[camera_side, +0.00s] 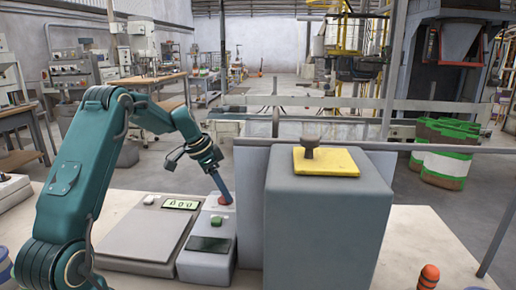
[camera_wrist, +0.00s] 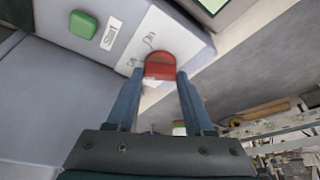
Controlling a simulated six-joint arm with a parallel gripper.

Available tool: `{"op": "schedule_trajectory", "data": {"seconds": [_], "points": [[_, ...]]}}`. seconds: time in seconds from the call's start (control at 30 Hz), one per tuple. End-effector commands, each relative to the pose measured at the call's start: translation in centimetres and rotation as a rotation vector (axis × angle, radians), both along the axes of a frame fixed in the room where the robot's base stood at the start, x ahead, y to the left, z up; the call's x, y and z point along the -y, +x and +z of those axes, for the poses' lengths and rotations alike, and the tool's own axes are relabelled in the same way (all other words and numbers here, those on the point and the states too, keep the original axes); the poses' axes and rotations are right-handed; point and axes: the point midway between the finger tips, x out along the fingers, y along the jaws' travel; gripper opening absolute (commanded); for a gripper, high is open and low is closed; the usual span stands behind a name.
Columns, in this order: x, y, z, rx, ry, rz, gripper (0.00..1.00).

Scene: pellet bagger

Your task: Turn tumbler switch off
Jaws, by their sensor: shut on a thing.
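The red tumbler switch (camera_wrist: 160,64) sits at the edge of a light panel with small printed marks in the wrist view. In the side view only a bit of its red (camera_side: 227,199) shows at the top of the grey control box (camera_side: 207,262). My gripper (camera_wrist: 160,74) has its two blue fingers on either side of the switch, shut on it. In the side view my gripper (camera_side: 223,188) points down at the back of the control box. The fingers partly hide the switch there, and its exact tilt is hard to tell.
A green button (camera_wrist: 83,24) is on the same box, near the switch. A scale (camera_side: 140,232) with a digital display (camera_side: 181,204) stands to the left. A tall grey block (camera_side: 325,235) with a yellow pad (camera_side: 326,161) stands close on the right.

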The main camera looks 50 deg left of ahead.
Motion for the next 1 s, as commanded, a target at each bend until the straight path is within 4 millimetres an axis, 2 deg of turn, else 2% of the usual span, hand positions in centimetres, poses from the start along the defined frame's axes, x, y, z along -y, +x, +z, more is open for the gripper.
{"op": "schedule_trajectory", "data": {"seconds": [0.3, 0.33, 0.4, 0.77, 1.0], "points": [[0.0, 0.0, 0.1, 0.003, -0.001, 0.019, 0.00], [0.0, 0.0, 0.1, 0.003, -0.001, 0.019, 0.56], [0.0, 0.0, 0.1, 0.003, 0.000, 0.020, 0.82], [-0.1, -0.1, 0.4, 0.003, 0.001, 0.019, 0.82], [-0.4, -1.2, 3.3, 0.006, 0.003, 0.020, 0.82]]}}
